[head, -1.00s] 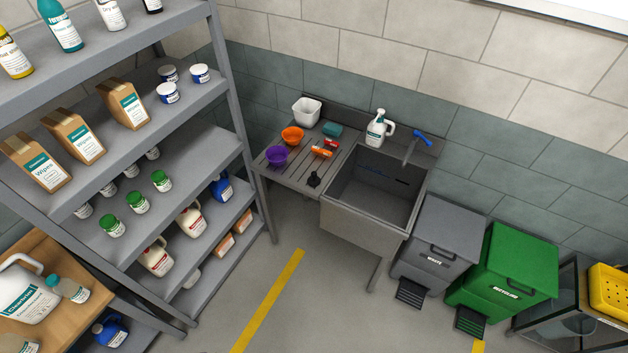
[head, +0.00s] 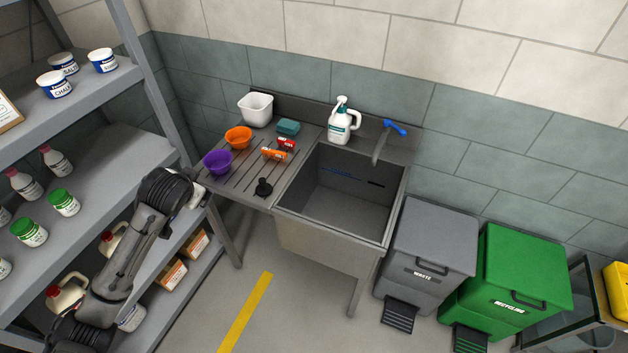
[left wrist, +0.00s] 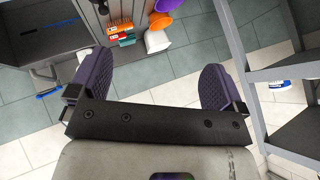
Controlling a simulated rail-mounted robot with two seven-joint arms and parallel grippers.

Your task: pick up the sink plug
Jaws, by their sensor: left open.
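The sink plug (head: 264,187) is a small black piece with an upright knob. It sits on the slatted drainboard (head: 232,188) near its front edge, left of the sink basin (head: 345,200). A dark piece at the top edge of the left wrist view, probably the plug, is cut off by the frame. My left arm reaches in from the left in the head view, its hand beside the drainboard's left end; its fingertips are hard to make out there. The left wrist view shows my left gripper (left wrist: 157,80) open and empty, apart from the plug. My right gripper is not in view.
A purple bowl (head: 217,162), orange bowl (head: 239,137), white tub (head: 256,108), teal sponge (head: 288,127) and small red and orange boxes share the drainboard. A spray bottle (head: 341,125) and tap (head: 384,140) stand behind the basin. Shelving (head: 120,160) stands close on the left.

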